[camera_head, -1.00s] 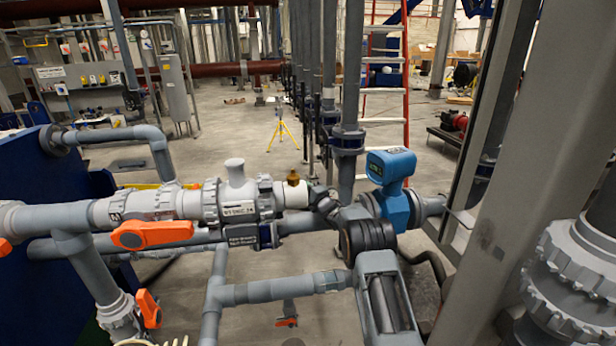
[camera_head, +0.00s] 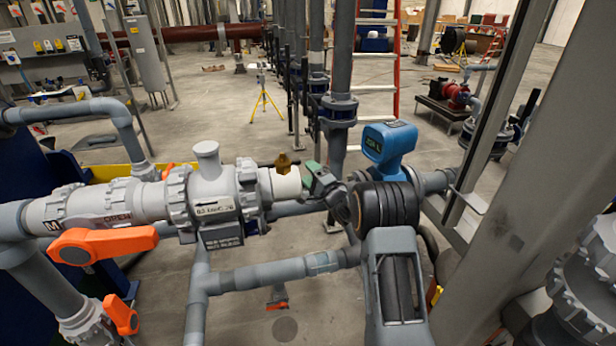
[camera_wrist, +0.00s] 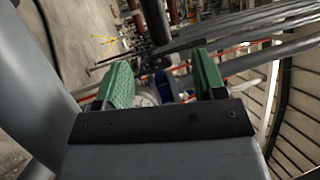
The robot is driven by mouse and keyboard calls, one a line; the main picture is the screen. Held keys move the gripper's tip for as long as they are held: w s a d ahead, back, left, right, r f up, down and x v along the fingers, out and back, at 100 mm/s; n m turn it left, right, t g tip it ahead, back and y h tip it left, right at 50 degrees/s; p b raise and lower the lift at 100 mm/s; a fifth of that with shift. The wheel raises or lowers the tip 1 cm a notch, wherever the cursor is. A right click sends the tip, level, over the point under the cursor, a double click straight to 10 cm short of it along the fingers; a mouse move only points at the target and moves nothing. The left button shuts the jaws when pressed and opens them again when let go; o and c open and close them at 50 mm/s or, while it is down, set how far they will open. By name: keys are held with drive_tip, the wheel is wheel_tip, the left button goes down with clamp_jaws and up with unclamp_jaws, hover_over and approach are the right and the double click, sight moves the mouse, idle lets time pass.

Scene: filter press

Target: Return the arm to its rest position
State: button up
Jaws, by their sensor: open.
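My arm reaches up from the lower right of the head view, with its dark joint in front of the pipework. My gripper (camera_head: 316,180) points left in the head view, beside the brass fitting (camera_head: 284,163) at the end of the grey valve line (camera_head: 208,190); whether they touch is unclear. In the wrist view my gripper (camera_wrist: 163,80) has its two green pads wide apart, with nothing held between them. Blurred white and blue parts show beyond the pads.
The blue meter (camera_head: 388,142) stands just behind my arm. An orange handle (camera_head: 103,244) is at the lower left. A grey column (camera_head: 535,160) rises close on the right, and a grey pipe (camera_head: 290,272) runs below. Open floor lies behind the pipework.

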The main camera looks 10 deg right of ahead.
drive_tip(key=shift+s+a+r, duration=0.2)
drive_tip(key=shift+s+a, duration=0.1)
drive_tip(key=shift+a, duration=0.1)
drive_tip(key=shift+s+a, duration=0.1)
drive_tip(key=shift+a, duration=0.4)
drive_tip(key=s+d+f+n+g+h, duration=0.1)
drive_tip(key=d+f+n+g+h, duration=0.15)
drive_tip(key=f+h, duration=0.2)
drive_tip(key=s+d+f+n+g+h, duration=0.1)
drive_tip(key=d+f+n+g+h, duration=0.15)
drive_tip(key=f, duration=0.35)
drive_tip(key=s+d+n+g+h, duration=0.2)
drive_tip(key=s+g+h, duration=0.15)
drive_tip(key=s, duration=0.35)
drive_tip(key=s+a+r+n+g, duration=0.2)
drive_tip(key=s+r, duration=0.2)
drive_tip(key=s, duration=0.6)
drive_tip(key=s+a+r+n+g+y, duration=0.1)
drive_tip(key=s+r, duration=0.4)
drive_tip(key=s, duration=0.5)
drive_tip(key=s+a+r+n+g, duration=0.3)
drive_tip(key=s+a+r, duration=0.1)
drive_tip(key=s, duration=0.6)
drive_tip(key=shift+a+r+y, duration=0.25)
drive_tip(key=shift+r+y, duration=0.1)
drive_tip(key=shift+r, duration=0.3)
